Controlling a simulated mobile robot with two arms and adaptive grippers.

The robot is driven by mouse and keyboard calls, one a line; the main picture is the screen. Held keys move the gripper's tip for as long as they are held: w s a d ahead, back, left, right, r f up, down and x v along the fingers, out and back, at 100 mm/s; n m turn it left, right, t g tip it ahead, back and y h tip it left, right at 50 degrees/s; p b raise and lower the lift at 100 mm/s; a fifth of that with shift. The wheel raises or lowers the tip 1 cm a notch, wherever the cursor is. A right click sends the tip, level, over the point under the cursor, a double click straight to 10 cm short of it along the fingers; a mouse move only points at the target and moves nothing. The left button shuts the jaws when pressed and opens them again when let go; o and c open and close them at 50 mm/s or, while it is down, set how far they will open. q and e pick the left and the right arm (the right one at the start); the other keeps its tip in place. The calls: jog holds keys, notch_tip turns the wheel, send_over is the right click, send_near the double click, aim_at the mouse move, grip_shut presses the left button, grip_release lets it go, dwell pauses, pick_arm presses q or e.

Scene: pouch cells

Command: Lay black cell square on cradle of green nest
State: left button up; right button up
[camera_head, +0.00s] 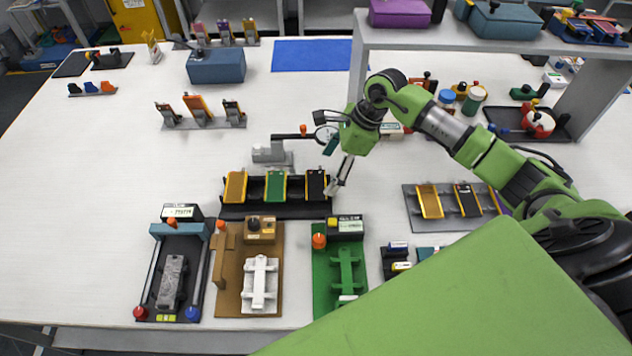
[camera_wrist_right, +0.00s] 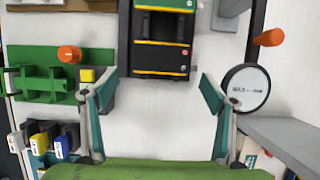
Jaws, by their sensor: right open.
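The black cell (camera_head: 316,186) lies at the right end of a dark rack (camera_head: 273,212), beside a green cell (camera_head: 276,186) and an orange-yellow cell (camera_head: 235,187). In the right wrist view the black cell (camera_wrist_right: 160,26) is at the top, above the gap between the fingers. My right gripper (camera_head: 338,187) is open and empty, just right of the rack; its spread fingers show in the wrist view (camera_wrist_right: 160,80). The green nest (camera_head: 323,287) stands at the front, with an empty-looking green cradle (camera_head: 346,264). It shows at left in the wrist view (camera_wrist_right: 30,91).
A brown nest (camera_head: 233,285) with a white cradle and a dark nest (camera_head: 186,246) stand left of the green one. A dial gauge (camera_wrist_right: 246,88) is close to the right finger. Another cell rack (camera_head: 447,222) is at right. A shelf (camera_head: 480,44) stands behind my arm.

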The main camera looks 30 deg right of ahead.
aim_at(316, 184)
jog(key=p+x, duration=0.1)
jog(key=x, duration=0.1)
jog(key=p+x, duration=0.1)
jog(key=x, duration=0.1)
jog(key=shift+w+a, duration=0.2)
jog(key=shift+a, duration=0.15)
jog(key=shift+f, duration=0.35)
jog(key=c, duration=0.8)
jog(key=shift+w+r, duration=0.1)
jog(key=shift+r, duration=0.1)
